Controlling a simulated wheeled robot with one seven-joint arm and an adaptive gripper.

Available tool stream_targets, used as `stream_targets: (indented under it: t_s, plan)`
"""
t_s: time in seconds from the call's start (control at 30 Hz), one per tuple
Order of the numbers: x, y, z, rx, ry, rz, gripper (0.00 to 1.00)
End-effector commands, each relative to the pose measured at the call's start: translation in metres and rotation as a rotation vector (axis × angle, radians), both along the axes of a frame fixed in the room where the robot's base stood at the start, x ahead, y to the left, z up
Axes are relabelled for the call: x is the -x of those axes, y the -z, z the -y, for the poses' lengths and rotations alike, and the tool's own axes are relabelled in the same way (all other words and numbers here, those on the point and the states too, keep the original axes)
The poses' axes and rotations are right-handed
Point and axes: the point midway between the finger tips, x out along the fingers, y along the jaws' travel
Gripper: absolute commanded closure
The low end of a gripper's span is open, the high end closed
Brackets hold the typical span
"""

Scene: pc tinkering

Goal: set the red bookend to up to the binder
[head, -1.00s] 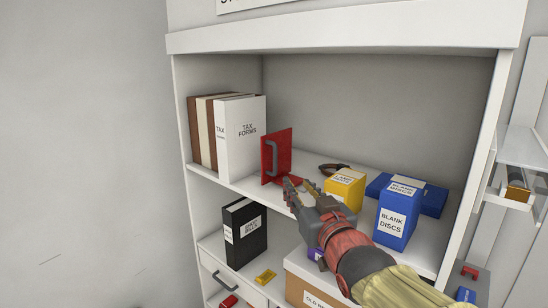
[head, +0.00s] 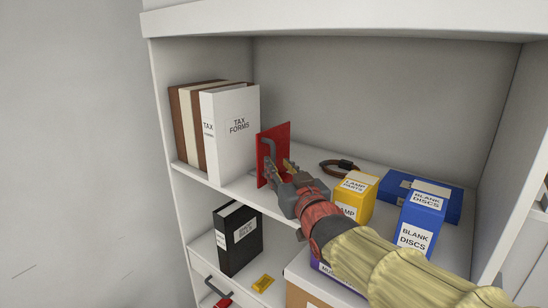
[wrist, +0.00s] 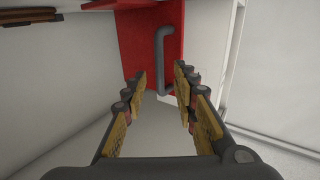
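The red bookend (head: 283,141) stands upright on the upper shelf, just right of the white TAX FORMS binder (head: 236,140). Whether the two touch is hard to tell from this angle. The bookend has a grey vertical handle facing my gripper; in the wrist view the red panel (wrist: 138,42) and handle (wrist: 165,62) lie straight ahead. My gripper (head: 278,172) is at the bookend in the head view and hides its lower part. In the wrist view my gripper (wrist: 160,80) is open, with the handle ahead between its fingertips and nothing clearly held.
Brown and cream books (head: 187,125) stand left of the binder. A yellow lamp box (head: 354,197), blue disc boxes (head: 418,220) and a dark looped object (head: 340,167) lie right on the same shelf. A black binder (head: 239,238) stands on the shelf below.

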Motion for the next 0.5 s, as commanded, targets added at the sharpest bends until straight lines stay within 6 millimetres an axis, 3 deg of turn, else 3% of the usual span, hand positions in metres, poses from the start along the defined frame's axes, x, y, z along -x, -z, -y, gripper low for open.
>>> stream_targets:
  t_s: [0.2, 0.5]
  plan:
    - [-0.027, -0.002, -0.009, 0.000, 0.000, 0.000, 0.71]
    - [-0.038, 0.000, -0.013, 0.000, 0.000, 0.001, 0.71]
